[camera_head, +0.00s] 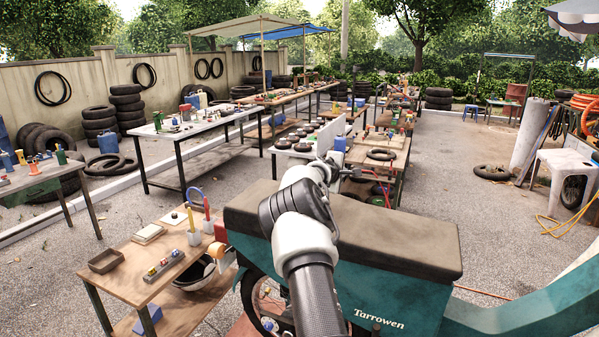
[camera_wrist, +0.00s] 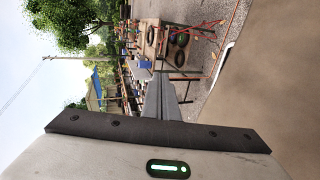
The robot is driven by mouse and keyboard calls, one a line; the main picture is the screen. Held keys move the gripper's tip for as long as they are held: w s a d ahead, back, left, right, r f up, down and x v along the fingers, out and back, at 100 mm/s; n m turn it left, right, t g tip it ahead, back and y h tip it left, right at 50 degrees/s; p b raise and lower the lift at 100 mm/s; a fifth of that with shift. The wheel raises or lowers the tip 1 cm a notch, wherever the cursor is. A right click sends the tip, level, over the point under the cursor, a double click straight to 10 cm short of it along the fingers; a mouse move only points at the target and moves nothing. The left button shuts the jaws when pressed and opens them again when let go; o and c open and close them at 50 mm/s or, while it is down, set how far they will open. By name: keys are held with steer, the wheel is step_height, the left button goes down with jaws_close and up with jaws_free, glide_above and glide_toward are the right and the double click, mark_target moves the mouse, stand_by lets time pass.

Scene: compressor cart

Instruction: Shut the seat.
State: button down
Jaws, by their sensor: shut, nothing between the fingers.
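The long dark brown seat (camera_head: 405,243) lies along the top of a teal scooter body (camera_head: 400,298) marked "Tarrowen" in the head view. It looks level, and no gap shows between it and the body along the visible near side. My arm crosses in front of its middle and hides part of it. My gripper (camera_head: 350,173) is shut and empty, beyond the seat's far edge in the picture; contact cannot be told. In the wrist view my gripper's fingers (camera_wrist: 165,98) are together, and a plain brown surface, likely the seat (camera_wrist: 280,70), fills the right side.
A low wooden table (camera_head: 130,262) with a small tray and cups stands close at the left. A table with round dark parts (camera_head: 300,138) and a wooden bench (camera_head: 385,145) stand beyond the seat. A white stool (camera_head: 567,165) is at the right; open gravel lies before it.

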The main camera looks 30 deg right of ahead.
steer(key=shift+w+d+f+g+y+p, duration=0.3)
steer(key=shift+f+p, duration=0.35)
steer(key=shift+f, duration=0.35)
steer(key=shift+w+d+f+g+y+p, duration=0.15)
steer(key=shift+w+d+f+y+p, duration=0.15)
steer(key=shift+f+p, duration=0.55)
steer(key=shift+w+d+f+g+y+p, duration=0.25)
steer(key=shift+d+f+y+p, duration=0.2)
steer(key=shift+f, duration=0.7)
steer(key=shift+a, duration=0.2)
steer(key=b+v, duration=0.5)
steer(key=v, duration=1.2)
steer(key=shift+s, duration=0.15)
